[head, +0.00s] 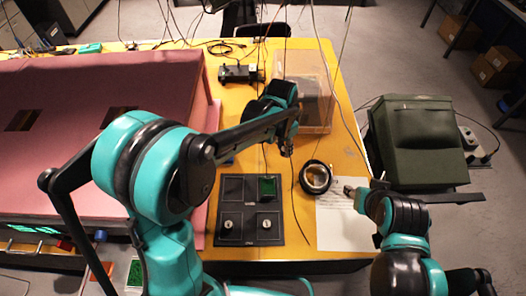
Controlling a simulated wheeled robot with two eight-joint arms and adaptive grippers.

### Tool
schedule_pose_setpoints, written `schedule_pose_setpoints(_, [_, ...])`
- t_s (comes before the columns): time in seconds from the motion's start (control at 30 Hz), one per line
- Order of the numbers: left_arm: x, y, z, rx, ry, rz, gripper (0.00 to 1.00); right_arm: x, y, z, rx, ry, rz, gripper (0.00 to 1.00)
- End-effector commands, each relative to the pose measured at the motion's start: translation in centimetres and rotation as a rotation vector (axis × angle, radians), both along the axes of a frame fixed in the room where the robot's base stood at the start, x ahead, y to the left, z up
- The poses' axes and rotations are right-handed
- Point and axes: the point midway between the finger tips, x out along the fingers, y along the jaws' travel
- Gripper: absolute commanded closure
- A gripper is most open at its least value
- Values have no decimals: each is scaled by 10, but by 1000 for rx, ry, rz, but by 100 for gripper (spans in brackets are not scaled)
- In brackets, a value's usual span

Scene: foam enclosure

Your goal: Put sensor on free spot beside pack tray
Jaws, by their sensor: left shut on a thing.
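The pack tray (248,208) is a flat black tray with square compartments, lying on the yellow table. Its back right compartment holds a green piece (267,188). Its two front compartments each hold a small pale round piece, and the back left one looks empty. My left gripper (288,148) is above the table, behind and slightly right of the tray. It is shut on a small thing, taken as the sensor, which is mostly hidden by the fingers. My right gripper (353,192) is over the white paper, right of the tray; its finger opening is too small to judge.
A black ring-shaped roll (316,177) lies between the tray and the white paper (342,225). A clear plastic box (316,110) stands behind my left gripper. A black device (238,73) sits at the back. The pink foam enclosure (80,90) fills the left. A green case (418,140) stands at right.

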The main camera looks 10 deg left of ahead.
Motion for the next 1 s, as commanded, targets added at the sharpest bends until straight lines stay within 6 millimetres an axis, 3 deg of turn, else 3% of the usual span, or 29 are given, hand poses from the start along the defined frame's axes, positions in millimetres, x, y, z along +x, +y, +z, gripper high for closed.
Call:
schedule_pose_setpoints(0.2, [24, 50, -35, -1, -1, 8, 100, 0, 0, -12, 0, 0, 0, 60])
schedule_pose_setpoints(0.4, [36, 76, -51, -1, 0, 6, 100, 0, 0, -16, 0, 0, 0, 60])
schedule_pose_setpoints(0.57, [38, 80, -58, 0, 0, 4, 100, 0, 0, -18, 0, 0, 0, 60])
schedule_pose_setpoints(0.8, [38, 80, -92, -1, 0, 4, 100, 0, 0, -27, 0, 0, 0, 60])
schedule_pose_setpoints(1.0, [38, 80, -93, -1, 0, 4, 100, 0, 0, -26, 0, 0, 0, 60])
